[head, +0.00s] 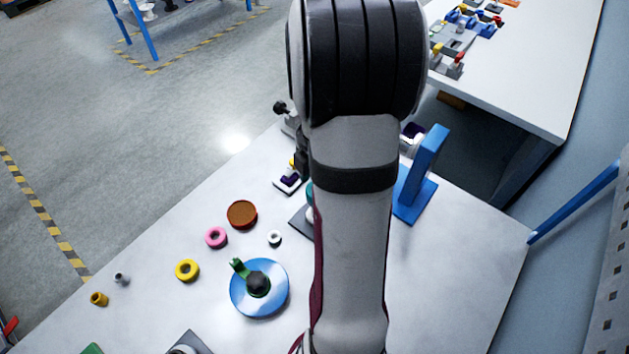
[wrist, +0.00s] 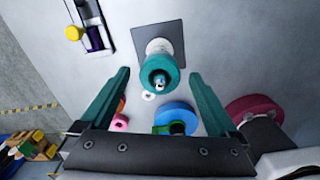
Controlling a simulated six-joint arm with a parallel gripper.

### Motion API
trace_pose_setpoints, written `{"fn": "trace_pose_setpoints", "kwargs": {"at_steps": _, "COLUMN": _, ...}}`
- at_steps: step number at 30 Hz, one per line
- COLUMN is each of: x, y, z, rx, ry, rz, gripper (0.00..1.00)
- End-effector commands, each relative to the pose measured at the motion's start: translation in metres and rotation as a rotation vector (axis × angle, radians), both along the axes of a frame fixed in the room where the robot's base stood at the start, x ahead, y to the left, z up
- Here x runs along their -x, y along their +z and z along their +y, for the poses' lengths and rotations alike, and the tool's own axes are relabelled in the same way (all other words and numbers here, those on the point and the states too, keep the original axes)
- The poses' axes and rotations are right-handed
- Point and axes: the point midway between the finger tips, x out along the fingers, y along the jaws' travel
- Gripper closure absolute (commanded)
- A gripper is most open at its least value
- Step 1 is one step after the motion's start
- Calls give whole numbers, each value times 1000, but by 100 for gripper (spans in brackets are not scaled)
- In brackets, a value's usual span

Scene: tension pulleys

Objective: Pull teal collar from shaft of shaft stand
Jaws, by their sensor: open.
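The teal collar (wrist: 152,70) sits on the shaft of the shaft stand, whose dark square base (wrist: 172,32) and pale body show behind it in the wrist view. The metal shaft tip (wrist: 160,83) pokes out of the collar's near face. My gripper (wrist: 160,75) is open, with one teal finger left and one right of the collar. Clear gaps show on both sides; I cannot tell the depth between fingertips and collar. In the head view my arm hides most of the stand; only a sliver of teal (head: 309,194) and a base edge (head: 300,221) show.
A blue disc (head: 240,298) with a green handle, a yellow ring (head: 187,270), a pink ring (head: 216,238), a brown disc (head: 242,214) and a white ring (head: 274,238) lie left of my arm. A blue upright stand (head: 421,172) is to its right. The front right tabletop is clear.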

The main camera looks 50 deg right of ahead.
Motion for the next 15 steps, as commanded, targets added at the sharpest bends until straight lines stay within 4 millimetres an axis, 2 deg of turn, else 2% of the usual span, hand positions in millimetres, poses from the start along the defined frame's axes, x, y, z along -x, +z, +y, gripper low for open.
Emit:
{"fn": "trace_pose_setpoints", "kwargs": {"at_steps": 1, "x": 0, "y": 0, "z": 0, "rx": 0, "ry": 0, "rz": 0, "gripper": 7}}
{"fn": "trace_pose_setpoints", "kwargs": {"at_steps": 2, "x": 0, "y": 0, "z": 0, "rx": 0, "ry": 0, "rz": 0, "gripper": 12}}
{"fn": "trace_pose_setpoints", "kwargs": {"at_steps": 15, "x": 0, "y": 1, "z": 0, "rx": 0, "ry": 0, "rz": 0, "gripper": 91}}
